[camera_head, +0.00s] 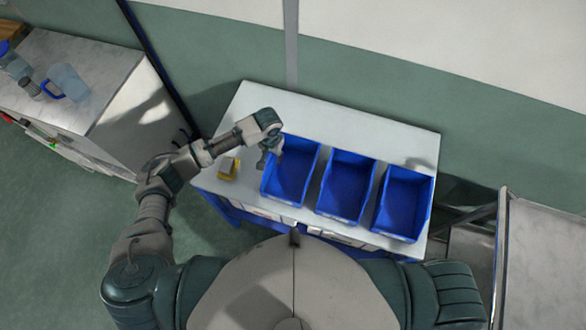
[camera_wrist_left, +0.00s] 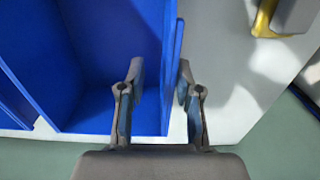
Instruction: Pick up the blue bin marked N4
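Three blue bins stand in a row on a white-topped table: a left bin (camera_head: 290,172), a middle bin (camera_head: 346,186) and a right bin (camera_head: 404,204). Pale labels show at their fronts, but the marking N4 cannot be read. My left gripper (camera_head: 268,160) is at the left side wall of the left bin. In the left wrist view my left gripper (camera_wrist_left: 160,80) is open, with the bin's wall (camera_wrist_left: 172,85) between its fingers. One finger is over the inside of the bin and the other is outside. My right gripper is out of view.
A small yellow and grey object (camera_head: 229,168) lies on the white table (camera_head: 262,105) left of the bins. A metal-topped cabinet (camera_head: 75,75) with a jug stands at far left. A metal-railed structure (camera_head: 503,245) stands at right.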

